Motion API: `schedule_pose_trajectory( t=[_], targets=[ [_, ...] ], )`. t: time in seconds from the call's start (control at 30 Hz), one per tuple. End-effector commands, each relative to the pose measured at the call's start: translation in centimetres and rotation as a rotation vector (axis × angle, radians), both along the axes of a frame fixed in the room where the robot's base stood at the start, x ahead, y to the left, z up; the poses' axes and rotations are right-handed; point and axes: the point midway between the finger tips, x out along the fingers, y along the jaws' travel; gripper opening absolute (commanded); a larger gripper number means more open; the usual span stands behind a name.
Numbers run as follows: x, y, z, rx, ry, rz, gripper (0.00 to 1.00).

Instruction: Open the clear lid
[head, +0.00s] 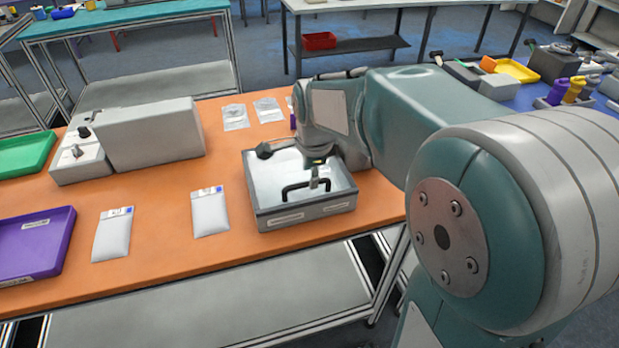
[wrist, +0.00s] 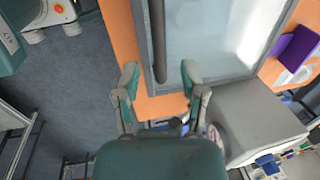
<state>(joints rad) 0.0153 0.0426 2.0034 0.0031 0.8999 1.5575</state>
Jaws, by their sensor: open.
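A grey box (head: 280,220) with a clear lid (head: 268,178) sits on the orange table. The lid appears shut. It has a black bar handle (head: 296,188) near the front edge. In the wrist view the lid (wrist: 215,35) fills the upper middle, and the dark handle (wrist: 158,40) runs down the picture. My gripper (wrist: 159,74) is open, with one finger on each side of the handle's near end in that view. I cannot tell whether a finger touches it. In the head view my gripper (head: 318,178) is over the lid by the handle, partly hidden by my arm.
White packets (head: 210,212) and (head: 112,234) lie left of the box, with clear bags (head: 235,117) behind. A grey machine (head: 150,135), a purple tray (head: 35,245) and a green tray (head: 25,155) stand farther left. The table's front edge is close to the box.

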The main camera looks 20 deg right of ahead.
Motion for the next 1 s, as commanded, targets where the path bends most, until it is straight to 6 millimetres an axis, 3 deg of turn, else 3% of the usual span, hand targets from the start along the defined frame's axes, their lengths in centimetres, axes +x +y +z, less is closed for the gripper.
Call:
schedule_pose_trajectory(
  t=[0.2, 0.5, 0.57, 0.63, 1.0],
  targets=[
    [0.5, 0.0, -2.3, 0.000, 0.000, 0.001, 0.54],
    [0.5, 0.0, -2.6, 0.000, -0.001, 0.001, 0.54],
    [0.5, 0.0, -2.6, 0.000, -0.001, 0.001, 0.31],
    [0.5, 0.0, -2.6, 0.000, -0.001, 0.001, 0.00],
    [0.6, -0.2, -2.3, 0.000, 0.006, 0.000, 0.00]
  ],
)
